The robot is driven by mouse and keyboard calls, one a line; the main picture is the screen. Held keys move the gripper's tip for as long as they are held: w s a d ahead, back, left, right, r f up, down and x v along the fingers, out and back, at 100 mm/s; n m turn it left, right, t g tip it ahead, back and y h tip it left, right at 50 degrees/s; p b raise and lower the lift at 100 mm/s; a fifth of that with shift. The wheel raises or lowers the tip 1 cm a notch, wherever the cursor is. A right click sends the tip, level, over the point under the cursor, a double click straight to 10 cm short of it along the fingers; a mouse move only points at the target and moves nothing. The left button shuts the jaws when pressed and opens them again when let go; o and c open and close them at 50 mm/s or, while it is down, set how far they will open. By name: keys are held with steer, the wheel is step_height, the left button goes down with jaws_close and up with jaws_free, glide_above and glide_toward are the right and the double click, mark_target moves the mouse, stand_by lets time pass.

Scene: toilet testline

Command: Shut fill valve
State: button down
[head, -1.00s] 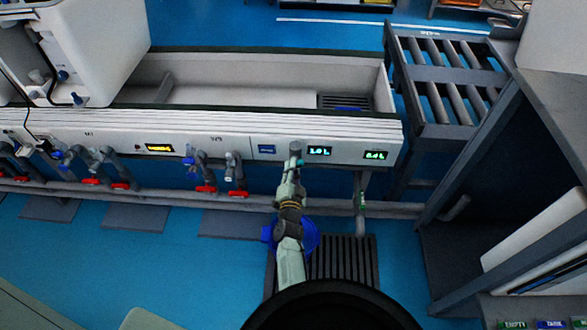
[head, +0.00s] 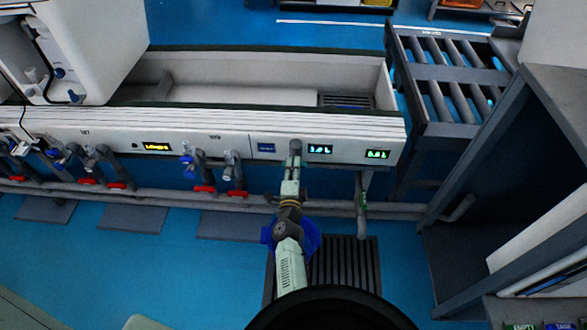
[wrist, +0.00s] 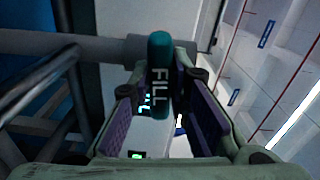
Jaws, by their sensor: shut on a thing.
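The fill valve's teal handle (wrist: 160,62), marked FILL, stands in the middle of the wrist view. My gripper (wrist: 160,95) is shut on it, with one purple-padded finger on each side. In the head view my gripper (head: 294,165) is at the white front panel (head: 225,147) of the trough bench, between a small blue label and a lit display. The handle cannot be made out there, and my arm covers the area below.
Two lit displays (head: 320,150) (head: 377,154) sit right of my gripper. Red-handled valves (head: 205,189) hang to the left along a grey pipe. A roller rack (head: 450,80) and dark cabinet (head: 520,180) stand at the right. A floor grate (head: 345,265) lies below.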

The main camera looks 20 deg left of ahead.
steer(key=shift+r+m, duration=0.1)
steer(key=shift+m, duration=0.4)
steer(key=shift+w, duration=0.1)
steer(key=c, duration=1.5)
jaws_free()
steer(key=v, duration=0.7)
steer(key=shift+s+d, duration=0.1)
steer(key=shift+s, duration=0.25)
